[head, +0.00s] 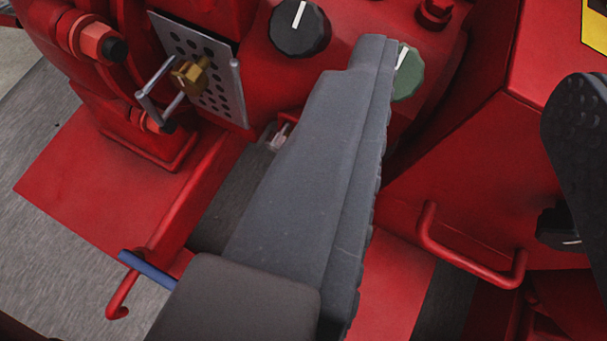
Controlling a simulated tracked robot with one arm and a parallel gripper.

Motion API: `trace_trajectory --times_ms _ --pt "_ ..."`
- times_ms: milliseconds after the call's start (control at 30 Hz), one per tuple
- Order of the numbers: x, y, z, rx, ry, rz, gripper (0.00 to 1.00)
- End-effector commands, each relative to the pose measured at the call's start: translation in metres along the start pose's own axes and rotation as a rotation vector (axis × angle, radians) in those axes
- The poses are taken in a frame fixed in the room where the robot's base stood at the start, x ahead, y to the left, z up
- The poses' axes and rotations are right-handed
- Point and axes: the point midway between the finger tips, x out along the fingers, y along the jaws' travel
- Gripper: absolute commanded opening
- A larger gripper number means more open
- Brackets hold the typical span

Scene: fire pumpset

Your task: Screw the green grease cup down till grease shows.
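The green grease cup (409,76) is a faceted green cap with a white mark, on the red pump body at the upper middle. Its left part is hidden behind the tip of my gripper's left finger. My gripper (472,72) is open, with a long grey finger in the middle of the picture and a dark finger at the right edge. The cup shows just inside the left finger, far from the right one. I cannot tell whether the left finger touches it. No grease is visible.
A similar black cap (299,27) with a white mark sits left of the green one. A perforated metal plate (222,95) with a brass fitting (188,77) stands further left.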

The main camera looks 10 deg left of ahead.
Motion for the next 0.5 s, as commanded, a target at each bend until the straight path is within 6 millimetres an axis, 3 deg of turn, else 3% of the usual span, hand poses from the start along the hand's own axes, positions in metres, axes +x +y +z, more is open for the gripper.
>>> trace_trajectory --times_ms 100,267,500 --pt "-0.015 -0.011 0.024 0.014 -0.007 -0.004 0.39" --pt "-0.024 -0.018 0.037 0.020 -0.005 -0.004 0.39" --pt "-0.007 -0.021 0.040 0.021 -0.001 -0.006 0.39"
